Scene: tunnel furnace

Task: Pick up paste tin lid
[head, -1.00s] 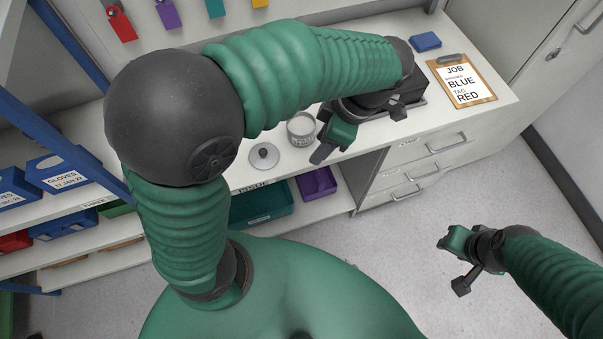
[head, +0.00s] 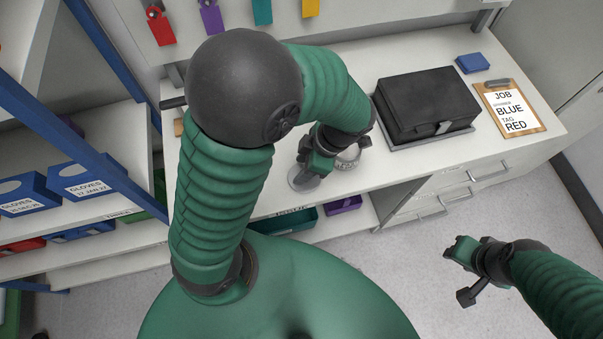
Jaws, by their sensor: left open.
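The paste tin lid (head: 299,183), a round grey disc, lies on the white worktop near its front edge. My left gripper (head: 306,173) is open directly over the lid and hides much of it. I cannot tell whether its fingers touch the lid. The paste tin (head: 347,162), a round grey tin with a printed label, stands just right of that gripper and is partly covered by my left arm. My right gripper (head: 457,271) is open and empty over the floor, in front of the drawers.
A black case (head: 425,100) on a grey tray stands right of the tin. A clipboard (head: 512,108) and a blue block (head: 471,63) lie farther right. Teal (head: 290,221) and purple (head: 343,205) bins sit under the worktop. A blue-framed shelf (head: 130,136) stands at left.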

